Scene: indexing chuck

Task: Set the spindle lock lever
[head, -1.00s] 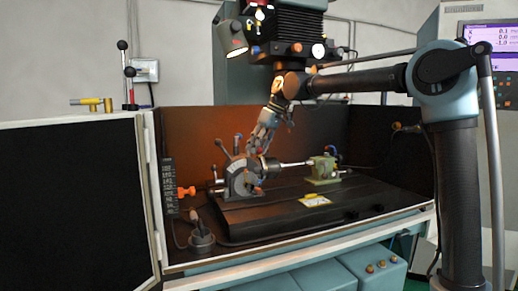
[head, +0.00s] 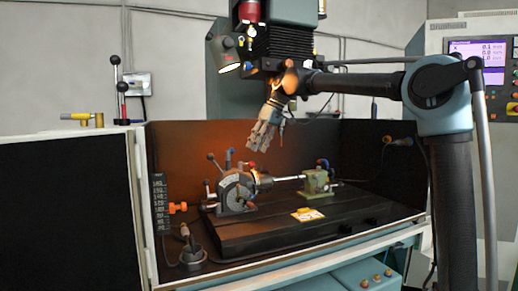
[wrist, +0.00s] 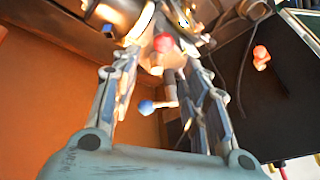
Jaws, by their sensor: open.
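The grey indexing chuck (head: 238,192) stands on the dark machine bed, with a round graduated face toward me. A black-knobbed lever (head: 212,158) tilts up and left from it. I cannot tell which of these is the spindle lock lever. My gripper (head: 260,142) is open and empty, pointing down above the chuck and apart from it. In the wrist view my gripper's two fingers (wrist: 160,75) are spread, with a blue knob (wrist: 146,106) and a red knob (wrist: 163,43) showing between them, blurred.
A green tailstock (head: 318,181) stands to the right, with a shiny bar between it and the chuck. A yellow label plate (head: 307,214) lies on the bed. An orange knob (head: 178,207) is on the left wall. A corded round base (head: 192,253) stands front left. The bed's front right is clear.

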